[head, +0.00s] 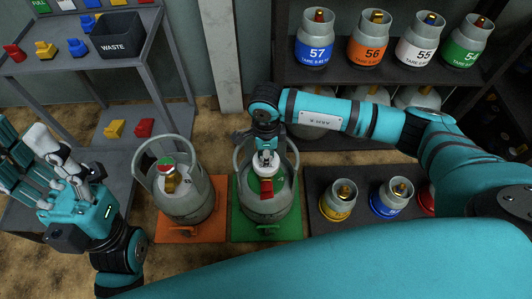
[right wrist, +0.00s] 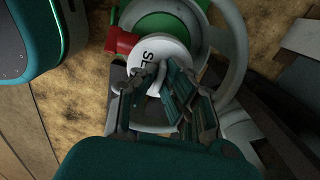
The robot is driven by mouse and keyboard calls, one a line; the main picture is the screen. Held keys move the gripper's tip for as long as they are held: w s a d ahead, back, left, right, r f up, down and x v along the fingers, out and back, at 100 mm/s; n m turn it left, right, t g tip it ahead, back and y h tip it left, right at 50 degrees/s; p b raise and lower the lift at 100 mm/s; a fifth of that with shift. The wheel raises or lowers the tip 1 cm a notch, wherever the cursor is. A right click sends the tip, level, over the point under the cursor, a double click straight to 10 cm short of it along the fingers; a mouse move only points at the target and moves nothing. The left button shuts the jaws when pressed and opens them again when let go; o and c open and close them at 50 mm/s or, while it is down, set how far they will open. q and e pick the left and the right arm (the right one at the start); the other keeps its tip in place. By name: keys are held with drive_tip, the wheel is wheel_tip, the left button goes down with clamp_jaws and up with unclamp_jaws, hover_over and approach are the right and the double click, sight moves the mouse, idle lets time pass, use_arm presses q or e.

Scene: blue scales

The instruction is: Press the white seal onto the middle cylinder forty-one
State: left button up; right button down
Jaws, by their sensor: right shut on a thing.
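The middle cylinder (head: 267,207) is grey with a collar handle and stands upright on a green mat (head: 291,228). A red part (head: 266,188) shows at its valve; the number forty-one is not readable. My right gripper (head: 265,160) is over its top, inside the collar. In the right wrist view my right gripper (right wrist: 162,100) is shut on the white seal (right wrist: 158,58), a round disc with partly hidden letters. The seal is beside the red part and over the green top; whether it touches is unclear. My left gripper (head: 38,160) is open and empty at the left.
A grey cylinder (head: 188,207) with a green-and-red top stands left on an orange mat (head: 188,234). A shelf with a WASTE bin (head: 118,45) is upper left. Labelled cylinders fill the rack at upper right. Smaller cylinders (head: 341,200) stand to the right.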

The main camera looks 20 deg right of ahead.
drive_tip(key=shift+f, duration=0.25)
drive_tip(key=c, duration=1.9)
unclamp_jaws()
drive_tip(key=shift+f, duration=0.1)
drive_tip(key=o, duration=0.5)
drive_tip(key=shift+r, duration=0.2)
wheel_tip(320, 180, up, 12)
drive_tip(key=shift+f, duration=0.1)
